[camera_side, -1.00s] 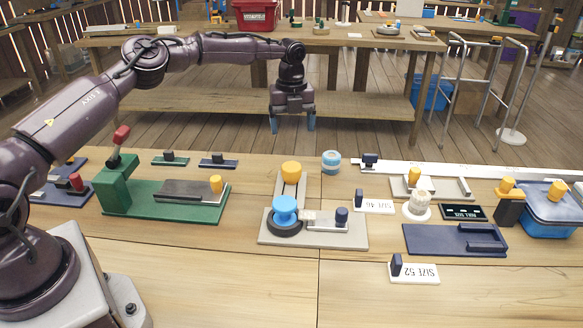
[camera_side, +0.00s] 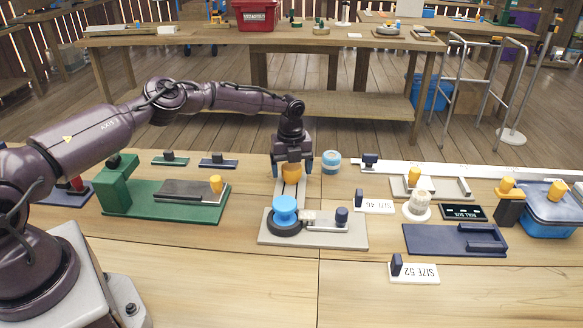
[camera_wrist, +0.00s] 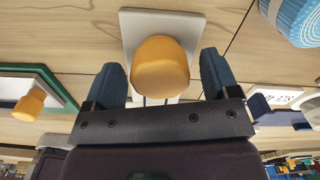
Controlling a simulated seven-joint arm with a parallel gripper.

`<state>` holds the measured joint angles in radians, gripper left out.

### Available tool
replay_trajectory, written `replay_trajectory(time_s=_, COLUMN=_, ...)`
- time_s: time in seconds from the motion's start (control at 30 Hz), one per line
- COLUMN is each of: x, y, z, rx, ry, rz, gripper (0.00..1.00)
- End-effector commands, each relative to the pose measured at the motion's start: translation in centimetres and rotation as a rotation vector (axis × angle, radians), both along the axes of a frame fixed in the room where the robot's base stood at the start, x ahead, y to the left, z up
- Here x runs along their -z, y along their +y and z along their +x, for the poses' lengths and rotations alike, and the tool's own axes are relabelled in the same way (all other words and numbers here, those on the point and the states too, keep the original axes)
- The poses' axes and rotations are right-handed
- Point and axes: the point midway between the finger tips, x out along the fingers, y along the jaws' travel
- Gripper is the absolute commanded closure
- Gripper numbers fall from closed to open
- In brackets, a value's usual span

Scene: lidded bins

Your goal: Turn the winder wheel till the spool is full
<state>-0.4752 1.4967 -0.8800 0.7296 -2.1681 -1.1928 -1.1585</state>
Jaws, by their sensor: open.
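The winder is a grey plate (camera_side: 350,240) with a dark wheel (camera_side: 285,226) at its front left and a blue spool-shaped piece (camera_side: 285,208) above the wheel. A yellow knob (camera_side: 291,172) stands on the narrow arm of the plate at the back. My gripper (camera_side: 291,168) is open and lowered over this knob, with one blue finger on each side. In the wrist view the yellow knob (camera_wrist: 160,68) sits between the open fingers (camera_wrist: 160,80), with gaps on both sides.
A green base (camera_side: 150,205) with an upright block stands left. A blue ribbed cylinder (camera_side: 331,162) stands close right of my gripper. A navy tray (camera_side: 455,240), size cards (camera_side: 414,273) and a blue bin (camera_side: 548,210) lie right.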

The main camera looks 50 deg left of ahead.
Motion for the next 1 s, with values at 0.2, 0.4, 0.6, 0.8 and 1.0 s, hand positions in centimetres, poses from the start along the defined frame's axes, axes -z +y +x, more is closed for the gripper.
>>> replay_trajectory(time_s=0.2, x=0.02, y=0.00, z=0.00, rx=0.000, ry=0.000, rz=0.000, gripper=0.21)
replay_trajectory(time_s=0.4, x=0.00, y=0.00, z=0.00, rx=0.000, ry=0.000, rz=0.000, gripper=0.67)
replay_trajectory(time_s=0.6, x=-0.01, y=0.00, z=0.00, rx=0.006, ry=0.000, rz=0.000, gripper=0.68)
replay_trajectory(time_s=0.8, x=0.00, y=0.00, z=-0.02, rx=0.058, ry=0.001, rz=0.001, gripper=0.68)
replay_trajectory(time_s=1.0, x=0.01, y=-0.02, z=-0.04, rx=0.185, ry=0.002, rz=-0.001, gripper=0.68)
